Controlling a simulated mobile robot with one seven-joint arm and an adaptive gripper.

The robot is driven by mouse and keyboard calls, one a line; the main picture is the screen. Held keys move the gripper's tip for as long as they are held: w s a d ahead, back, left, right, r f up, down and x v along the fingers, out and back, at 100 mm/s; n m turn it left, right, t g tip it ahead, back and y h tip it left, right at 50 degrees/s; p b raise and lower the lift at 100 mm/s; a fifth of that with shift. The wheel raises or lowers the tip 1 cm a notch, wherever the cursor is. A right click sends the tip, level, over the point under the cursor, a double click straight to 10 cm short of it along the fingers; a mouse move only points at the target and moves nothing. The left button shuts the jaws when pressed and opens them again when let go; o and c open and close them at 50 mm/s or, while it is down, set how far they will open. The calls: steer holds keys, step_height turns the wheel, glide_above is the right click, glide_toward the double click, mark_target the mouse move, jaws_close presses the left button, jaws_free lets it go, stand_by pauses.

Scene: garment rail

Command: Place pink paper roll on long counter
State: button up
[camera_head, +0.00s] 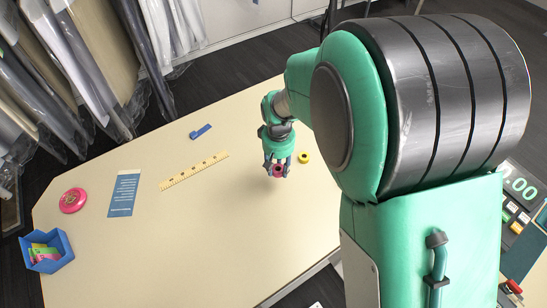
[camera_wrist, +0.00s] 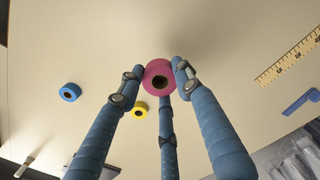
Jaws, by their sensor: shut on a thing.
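The pink paper roll (camera_wrist: 147,78) is held between the fingers of my gripper (camera_wrist: 158,80), its dark core facing the wrist camera. In the head view the pink roll (camera_head: 278,171) shows at the fingertips of my gripper (camera_head: 277,168). The gripper is shut on it, over the right part of the long counter (camera_head: 230,220), a pale beige top. Whether the roll touches the counter or hangs just above it I cannot tell.
A yellow roll (camera_head: 304,157) lies close right of my gripper. A blue roll (camera_wrist: 70,92) shows in the wrist view. A yellow ruler (camera_head: 194,171), a blue card (camera_head: 124,193), a pink disc (camera_head: 72,200) and a blue bin (camera_head: 47,251) lie further left. The counter's front middle is clear.

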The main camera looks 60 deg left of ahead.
step_height(320, 180, down, 6)
steer(key=shift+r, duration=0.1)
steer(key=shift+a, duration=0.1)
stand_by(0.4)
steer(key=w+a, duration=0.2)
steer(key=a, duration=0.2)
steer(key=w+a+f+p, duration=0.1)
steer(key=w+a, duration=0.1)
steer(key=a, duration=0.3)
steer(key=w+a, duration=0.2)
steer(key=a, duration=0.3)
steer(key=shift+w+a+f, duration=0.2)
steer(key=shift+f, duration=0.05)
steer(key=shift+f+p, duration=0.4)
steer(key=shift+f, duration=1.35)
steer(key=shift+f, duration=0.15)
steer(key=o, duration=1)
